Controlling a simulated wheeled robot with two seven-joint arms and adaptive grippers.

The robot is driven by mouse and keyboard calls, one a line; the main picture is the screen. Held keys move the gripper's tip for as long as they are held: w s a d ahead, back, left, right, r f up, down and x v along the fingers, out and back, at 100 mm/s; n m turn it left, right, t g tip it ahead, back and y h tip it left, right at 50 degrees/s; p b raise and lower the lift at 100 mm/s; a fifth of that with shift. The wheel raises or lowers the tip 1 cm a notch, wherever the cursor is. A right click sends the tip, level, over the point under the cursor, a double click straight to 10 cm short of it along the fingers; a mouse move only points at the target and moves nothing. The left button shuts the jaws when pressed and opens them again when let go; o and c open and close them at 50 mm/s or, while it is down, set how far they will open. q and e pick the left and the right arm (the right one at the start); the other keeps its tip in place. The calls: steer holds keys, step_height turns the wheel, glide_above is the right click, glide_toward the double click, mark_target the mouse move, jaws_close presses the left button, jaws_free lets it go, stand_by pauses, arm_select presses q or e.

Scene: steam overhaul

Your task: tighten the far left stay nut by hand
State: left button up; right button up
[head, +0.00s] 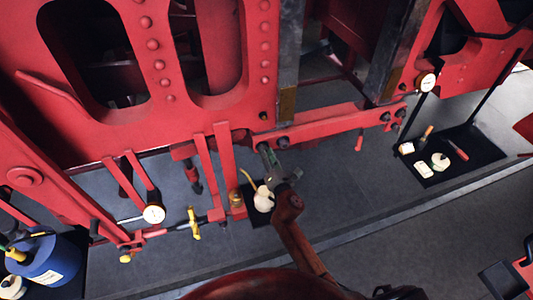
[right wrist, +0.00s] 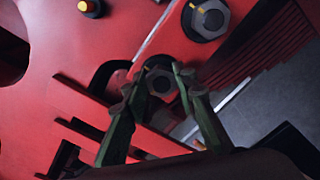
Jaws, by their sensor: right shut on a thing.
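In the right wrist view, a dark hex nut (right wrist: 161,84) with a round centre sits on the red frame. My right gripper (right wrist: 163,80) has one green finger on each side of it and is shut on it. A second, larger hex nut (right wrist: 209,18) with a yellow mark sits above and to the right, clear of the fingers. In the head view my right gripper (head: 266,152) reaches up to the red frame near the left end of a red bar (head: 325,128). It hides the held nut there. I do not see my left gripper.
A black mat (head: 475,145) with small items lies on the grey floor at the right. A cream container (head: 263,198) stands below my right gripper. A blue drum (head: 48,262) stands at lower left. Red rods and a round gauge (head: 153,214) hang left of my gripper.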

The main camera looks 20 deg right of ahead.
steer(key=shift+c, duration=1.1)
steer(key=shift+m, duration=0.3)
steer(key=shift+c, duration=0.2)
steer(key=shift+d+f+m+b, duration=0.15)
steer(key=shift+m+b, duration=0.1)
steer(key=shift+m, duration=2.3)
steer(key=shift+a+f+m+b, duration=0.1)
steer(key=shift+f+m+b, duration=0.1)
steer(key=shift+m, duration=2.4)
steer(key=shift+d+f+m+b, duration=0.15)
steer(key=shift+m+b, duration=0.1)
steer(key=shift+m, duration=2.3)
steer(key=shift+o, duration=0.2)
steer(key=shift+f, duration=0.1)
steer(key=o, duration=1.1)
steer(key=shift+a, duration=0.1)
